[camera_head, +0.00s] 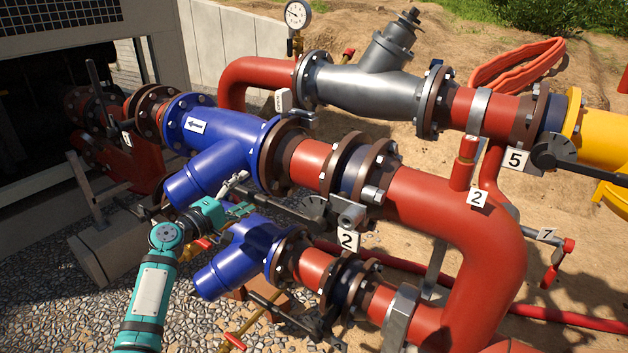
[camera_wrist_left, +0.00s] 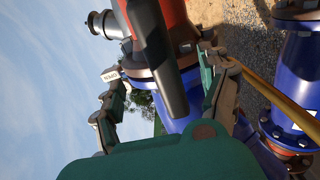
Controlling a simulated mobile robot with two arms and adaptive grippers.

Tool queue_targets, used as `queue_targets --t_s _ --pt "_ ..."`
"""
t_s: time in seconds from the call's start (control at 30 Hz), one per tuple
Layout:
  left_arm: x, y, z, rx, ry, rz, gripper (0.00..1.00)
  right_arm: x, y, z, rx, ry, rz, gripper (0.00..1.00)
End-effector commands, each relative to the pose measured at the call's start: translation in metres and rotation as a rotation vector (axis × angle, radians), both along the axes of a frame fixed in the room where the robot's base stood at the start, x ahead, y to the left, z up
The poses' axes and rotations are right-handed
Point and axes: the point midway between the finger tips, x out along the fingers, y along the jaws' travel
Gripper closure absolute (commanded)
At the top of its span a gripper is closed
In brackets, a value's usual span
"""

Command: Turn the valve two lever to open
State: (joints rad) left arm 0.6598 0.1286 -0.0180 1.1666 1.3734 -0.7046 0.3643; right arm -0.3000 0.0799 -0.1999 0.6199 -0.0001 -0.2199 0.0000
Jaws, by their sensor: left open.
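The valve two lever (camera_head: 275,205) is a long black handle. It runs left from a notched black plate (camera_head: 314,207) on the red pipe, above a white "2" label (camera_head: 348,240). My left gripper (camera_head: 240,196), teal with grey fingers, is at the free left end of the lever. In the left wrist view the dark lever (camera_wrist_left: 162,62) extends between the spread fingers of my left gripper (camera_wrist_left: 165,95). The gripper is open, and I cannot tell whether a finger touches the lever. My right gripper is not in view.
A blue strainer (camera_head: 215,135) stands behind my left gripper, and a smaller blue strainer (camera_head: 240,255) is just below it. Another black lever (camera_head: 285,315) is lower down. A valve labelled "5" (camera_head: 515,158) is at the right. Gravel (camera_head: 60,310) lies at the lower left.

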Motion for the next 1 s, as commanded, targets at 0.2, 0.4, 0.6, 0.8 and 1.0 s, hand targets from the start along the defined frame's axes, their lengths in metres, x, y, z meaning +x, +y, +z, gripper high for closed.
queue_targets --t_s 0.2,0.4,0.6,0.8,1.0 --pt "-0.007 0.006 0.002 0.001 -0.001 0.002 0.22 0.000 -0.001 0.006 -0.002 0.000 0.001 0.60" --pt "-0.027 0.021 0.001 0.002 0.001 0.001 0.22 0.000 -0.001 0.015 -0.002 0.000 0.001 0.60" --pt "-0.047 0.035 0.001 0.001 0.001 0.001 0.22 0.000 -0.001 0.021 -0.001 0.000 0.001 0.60" --pt "-0.057 0.041 0.000 0.001 0.001 0.000 0.22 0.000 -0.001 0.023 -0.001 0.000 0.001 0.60" --pt "-0.057 0.041 0.000 0.000 0.000 0.000 0.22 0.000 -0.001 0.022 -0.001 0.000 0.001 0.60"
